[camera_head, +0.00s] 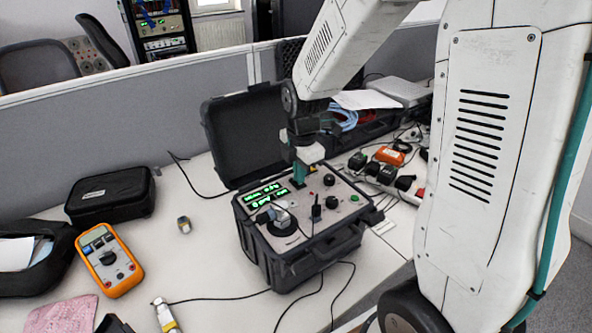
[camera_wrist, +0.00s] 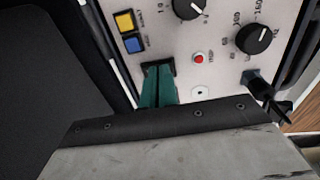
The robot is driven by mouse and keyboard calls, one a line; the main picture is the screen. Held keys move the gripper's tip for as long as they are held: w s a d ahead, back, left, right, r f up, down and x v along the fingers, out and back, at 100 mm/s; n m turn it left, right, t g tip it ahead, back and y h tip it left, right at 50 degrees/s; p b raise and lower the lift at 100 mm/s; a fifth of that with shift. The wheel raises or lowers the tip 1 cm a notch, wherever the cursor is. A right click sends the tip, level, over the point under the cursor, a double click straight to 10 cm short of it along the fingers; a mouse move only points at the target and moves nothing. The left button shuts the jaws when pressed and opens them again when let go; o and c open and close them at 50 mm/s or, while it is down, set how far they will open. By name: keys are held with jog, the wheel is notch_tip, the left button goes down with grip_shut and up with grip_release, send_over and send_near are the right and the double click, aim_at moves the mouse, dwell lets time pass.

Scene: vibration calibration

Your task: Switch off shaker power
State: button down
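The shaker unit (camera_head: 305,222) is an open black case on the table with a light control panel, green lit displays (camera_head: 263,194) and black knobs. My gripper (camera_head: 298,180) points down over the far part of this panel. In the wrist view, its teal fingers (camera_wrist: 158,78) are side by side with no clear gap. Their tips are at a small black rectangular part (camera_wrist: 161,67), perhaps a switch, which they partly cover. I cannot tell whether they touch it or which way it is set. A small red light or button (camera_wrist: 199,58) sits to its right.
Yellow (camera_wrist: 124,21) and blue (camera_wrist: 133,44) buttons and a knob (camera_wrist: 254,38) are close to the fingers. The raised case lid (camera_head: 245,135) stands behind the panel. An orange multimeter (camera_head: 108,260) lies to the left. Cables run across the table.

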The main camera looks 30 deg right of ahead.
jog(key=shift+s, duration=0.2)
jog(key=shift+r, duration=0.1)
jog(key=shift+r, duration=0.3)
notch_tip(320, 180, up, 13)
jog(key=s, duration=0.1)
jog(key=shift+s, duration=0.35)
jog(key=shift+w+r, duration=0.1)
jog(key=shift+w, duration=0.05)
jog(key=shift+w+a+r+t, duration=0.1)
jog(key=shift+w+t, duration=0.2)
jog(key=shift+w, duration=0.25)
